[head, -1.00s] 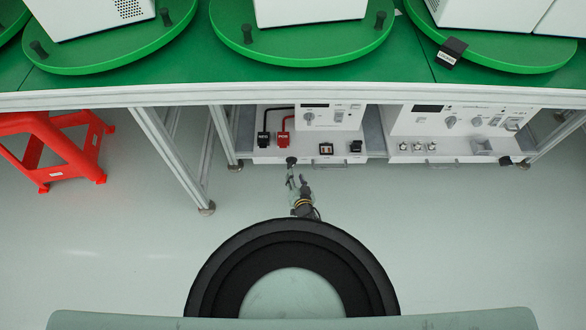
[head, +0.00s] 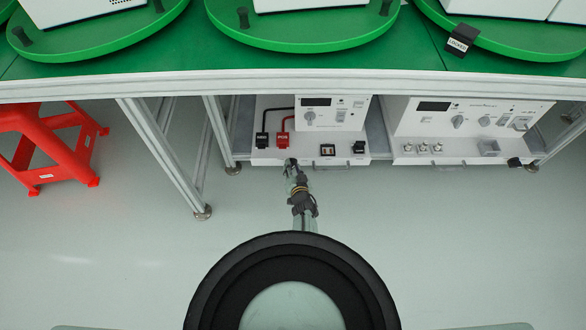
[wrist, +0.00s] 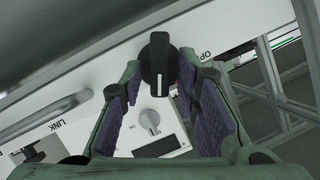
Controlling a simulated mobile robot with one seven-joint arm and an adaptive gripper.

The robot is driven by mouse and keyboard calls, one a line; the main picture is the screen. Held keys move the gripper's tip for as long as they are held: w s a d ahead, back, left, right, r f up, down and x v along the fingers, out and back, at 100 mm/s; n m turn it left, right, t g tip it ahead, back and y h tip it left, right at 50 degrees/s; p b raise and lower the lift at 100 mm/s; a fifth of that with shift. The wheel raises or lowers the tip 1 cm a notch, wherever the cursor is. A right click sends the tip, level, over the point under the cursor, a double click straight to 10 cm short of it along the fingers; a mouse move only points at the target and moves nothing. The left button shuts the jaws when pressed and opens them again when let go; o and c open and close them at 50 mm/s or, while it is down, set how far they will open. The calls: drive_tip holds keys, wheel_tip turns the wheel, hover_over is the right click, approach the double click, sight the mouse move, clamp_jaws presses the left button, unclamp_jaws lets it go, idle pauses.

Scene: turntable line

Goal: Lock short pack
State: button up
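A black rotary knob (wrist: 159,62) with a white pointer line sits on a white panel in the wrist view. Printed letters "OP" show to its right, and the word "LINK" to its left. My gripper (wrist: 160,78) is open, with one finger on each side of the knob. Small gaps seem to show between knob and fingers; contact cannot be told. In the head view my gripper (head: 291,166) is at the front edge of the left white unit (head: 270,153) under the table and hides the knob. I cannot tell which part is the short pack.
The left unit carries a black NEG plug (head: 262,140) and a red POS plug (head: 283,139). Another white unit (head: 455,159) stands to its right. The green table (head: 300,62) overhangs both. A table leg (head: 165,160) and a red stool (head: 50,150) are left. The near floor is clear.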

clamp_jaws()
drive_tip(key=shift+d, duration=0.1)
idle(0.4)
drive_tip(key=shift+d+f+m+t+y+b, duration=0.1)
drive_tip(key=shift+f+m+t+y+b, duration=0.35)
drive_tip(key=shift+m+b, duration=1.05)
drive_tip(key=shift+d+m+t+y+b, duration=0.1)
drive_tip(key=shift+m+t+y+b, duration=0.4)
drive_tip(key=shift+m+y+b, duration=1)
drive_tip(key=shift+d+f+m+t+y+b, duration=0.1)
drive_tip(key=shift+f+m+t+y+b, duration=0.25)
drive_tip(key=shift+m+b, duration=1.15)
drive_tip(key=shift+r+m+p, duration=0.15)
drive_tip(key=shift+m+p, duration=0.35)
drive_tip(key=shift+m, duration=0.1)
drive_tip(key=shift+o, duration=1.1)
unclamp_jaws()
